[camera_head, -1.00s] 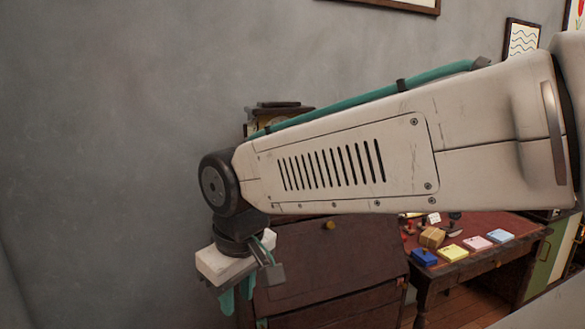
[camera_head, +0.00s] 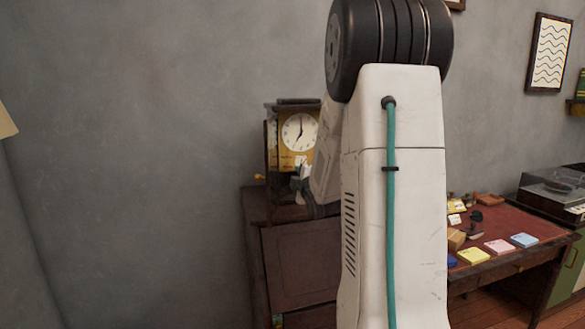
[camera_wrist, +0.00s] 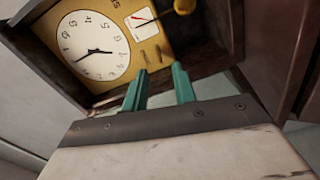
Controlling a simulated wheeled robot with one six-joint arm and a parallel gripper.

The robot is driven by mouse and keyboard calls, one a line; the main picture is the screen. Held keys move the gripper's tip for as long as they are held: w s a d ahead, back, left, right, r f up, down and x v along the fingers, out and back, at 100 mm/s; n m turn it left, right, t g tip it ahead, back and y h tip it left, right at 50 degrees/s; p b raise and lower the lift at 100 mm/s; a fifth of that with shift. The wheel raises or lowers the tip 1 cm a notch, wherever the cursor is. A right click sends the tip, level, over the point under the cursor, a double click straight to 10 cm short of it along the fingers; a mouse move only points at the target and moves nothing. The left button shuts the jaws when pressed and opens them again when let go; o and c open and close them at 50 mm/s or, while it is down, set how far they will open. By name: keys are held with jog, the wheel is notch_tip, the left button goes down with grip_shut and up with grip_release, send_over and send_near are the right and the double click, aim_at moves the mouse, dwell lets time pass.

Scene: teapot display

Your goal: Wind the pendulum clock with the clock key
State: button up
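The pendulum clock (camera_head: 299,132) stands upright on a dark wooden cabinet, with a white dial and a gold front panel. In the wrist view the clock (camera_wrist: 93,46) appears tilted and close, with its gold round pendulum bob (camera_wrist: 184,6) at the top edge. Two small slot-like brass marks show on its panel, just beyond my fingertips. My gripper (camera_wrist: 161,75) has two teal fingers apart, with nothing seen between them. It points at the clock's panel; I cannot tell whether it touches. I cannot make out the clock key in either view.
The cabinet (camera_head: 300,265) stands against a grey wall, partly hidden by my arm. A small yellow thing (camera_head: 259,177) shows at its upper left; I cannot tell what it is. A red-topped desk (camera_head: 510,234) with colored note pads stands to the right.

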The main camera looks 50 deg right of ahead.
aim_at(290, 167)
jog(key=x, duration=0.7)
jog(key=shift+w+d+r, duration=0.2)
jog(key=shift+w+r, duration=0.05)
jog(key=shift+w, duration=0.15)
grip_shut()
